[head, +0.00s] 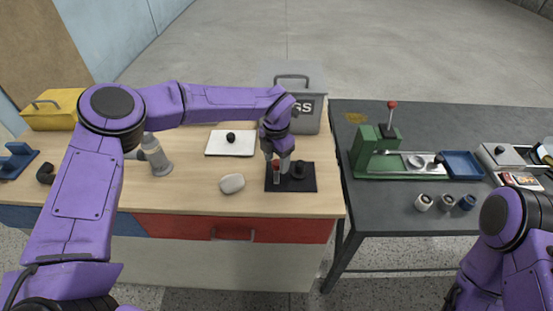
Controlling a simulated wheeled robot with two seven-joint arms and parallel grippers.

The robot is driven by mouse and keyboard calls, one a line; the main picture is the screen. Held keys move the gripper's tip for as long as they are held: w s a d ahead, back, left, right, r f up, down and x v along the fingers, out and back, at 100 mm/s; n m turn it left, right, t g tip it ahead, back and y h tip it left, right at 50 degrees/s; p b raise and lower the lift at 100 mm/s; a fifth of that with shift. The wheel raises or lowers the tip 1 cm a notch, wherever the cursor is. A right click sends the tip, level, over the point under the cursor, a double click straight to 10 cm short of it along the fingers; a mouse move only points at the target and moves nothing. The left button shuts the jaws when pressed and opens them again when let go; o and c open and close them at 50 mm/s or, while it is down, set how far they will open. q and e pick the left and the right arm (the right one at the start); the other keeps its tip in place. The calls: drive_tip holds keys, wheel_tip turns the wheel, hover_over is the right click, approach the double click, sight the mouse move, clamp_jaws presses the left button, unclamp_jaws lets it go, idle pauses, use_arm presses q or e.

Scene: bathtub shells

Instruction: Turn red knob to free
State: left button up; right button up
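A black plate (309,184) lies on the wooden bench top, right of centre. A small red knob (276,166) shows at its left part, with a pale piece just below the red. A round black part (298,169) stands on the plate to the right. My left gripper (277,168) points down at the red knob, its fingers right at it. The knob is partly hidden by the gripper, and I cannot tell whether the fingers close on it. My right arm is at the lower right; its gripper is not visible.
A grey lidded box (308,113) stands behind the plate. A white board (218,146) and a pale stone-like lump (232,183) lie to the left. A green press (372,150) with a red-tipped lever and a blue tray (462,165) are on the dark table.

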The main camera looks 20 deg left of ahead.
sight(277, 162)
use_arm(q)
drive_tip(key=shift+r, duration=0.35)
wheel_tip(277, 162, up, 10)
drive_tip(key=b, duration=0.2)
drive_tip(key=shift+b, duration=0.4)
drive_tip(key=shift+f, duration=0.1)
